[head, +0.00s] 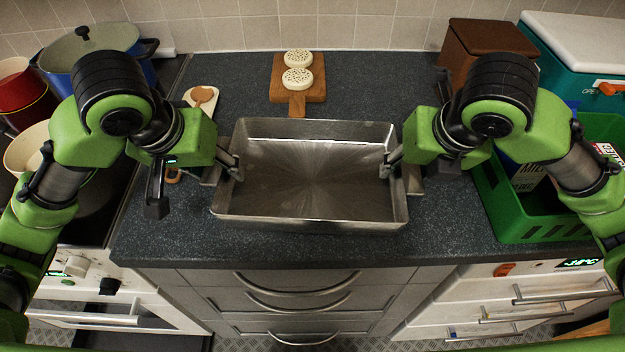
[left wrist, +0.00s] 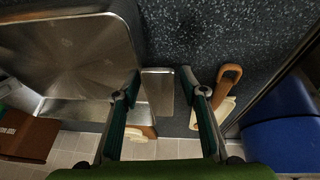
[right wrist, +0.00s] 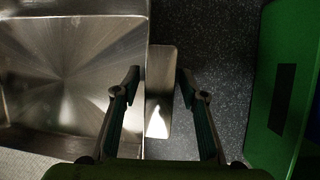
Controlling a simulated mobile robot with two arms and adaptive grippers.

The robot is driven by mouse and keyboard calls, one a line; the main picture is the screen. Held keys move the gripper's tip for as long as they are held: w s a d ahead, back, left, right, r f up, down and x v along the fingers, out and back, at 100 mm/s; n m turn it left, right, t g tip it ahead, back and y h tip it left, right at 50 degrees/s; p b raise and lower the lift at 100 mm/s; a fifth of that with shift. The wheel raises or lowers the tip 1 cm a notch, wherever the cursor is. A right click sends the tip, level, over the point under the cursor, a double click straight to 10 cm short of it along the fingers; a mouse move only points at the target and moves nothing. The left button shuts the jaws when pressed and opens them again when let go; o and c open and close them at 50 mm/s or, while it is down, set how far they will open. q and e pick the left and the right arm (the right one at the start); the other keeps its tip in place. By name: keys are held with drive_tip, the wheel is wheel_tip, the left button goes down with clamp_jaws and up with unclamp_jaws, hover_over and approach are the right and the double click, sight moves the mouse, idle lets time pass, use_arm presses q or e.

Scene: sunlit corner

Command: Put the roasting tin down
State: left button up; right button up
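The roasting tin (head: 310,185) is a large, empty, rectangular metal tin. It looks level and appears to rest on the dark worktop near its front edge. My left gripper (head: 222,172) is at its left end, with the fingers apart on either side of the flat left handle (left wrist: 158,92); gaps show on both sides. My right gripper (head: 399,174) is at the right end, its fingers likewise apart around the right handle (right wrist: 159,90) with gaps. The tin's underside is hidden.
Behind the tin lies a wooden board (head: 297,105) with two crumpets. A spoon rest (head: 202,97) is at back left, beside the hob with pots (head: 92,45). A green crate (head: 540,225) stands close on the right. A brown box (head: 487,45) is behind.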

use_arm(q)
drive_tip(key=shift+r, duration=0.15)
drive_tip(key=v, duration=1.1)
drive_tip(key=shift+s+r, duration=0.2)
drive_tip(key=shift+r, duration=0.1)
use_arm(e)
drive_tip(key=v, duration=1.2)
use_arm(q)
drive_tip(key=shift+a+r, duration=0.1)
use_arm(e)
drive_tip(key=shift+r, duration=0.1)
